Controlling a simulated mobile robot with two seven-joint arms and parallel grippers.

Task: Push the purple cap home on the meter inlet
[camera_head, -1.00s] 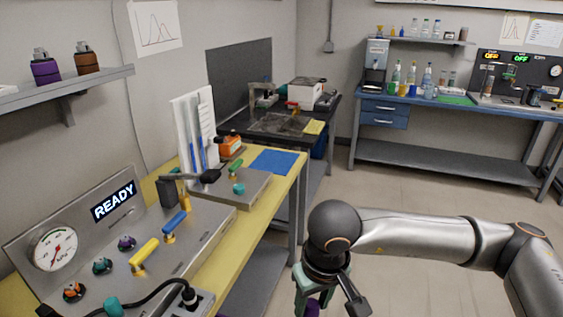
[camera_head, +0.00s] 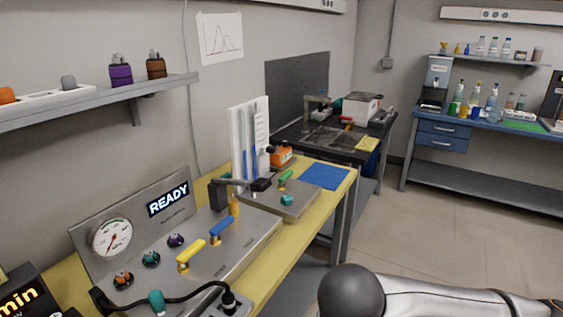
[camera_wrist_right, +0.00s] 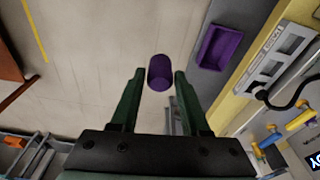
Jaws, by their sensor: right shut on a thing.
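The purple cap (camera_wrist_right: 160,73) is between the fingertips of my right gripper (camera_wrist_right: 158,80) in the right wrist view, held over the floor and clear of the bench. My right gripper is shut on it. In the head view, the sloped meter panel (camera_head: 140,210) has a round gauge (camera_head: 111,238) and a READY display. Purple (camera_head: 175,241), teal (camera_head: 151,259) and orange-and-dark (camera_head: 123,279) fittings sit below it. I cannot tell which one is the meter inlet. My left gripper is out of view.
A yellow lever (camera_head: 191,252) and a blue lever (camera_head: 222,229) stand up from the metal unit. A black cable (camera_head: 190,297) loops along the bench front. A purple tray (camera_wrist_right: 220,47) shows in the wrist view. The floor right of the yellow bench is open.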

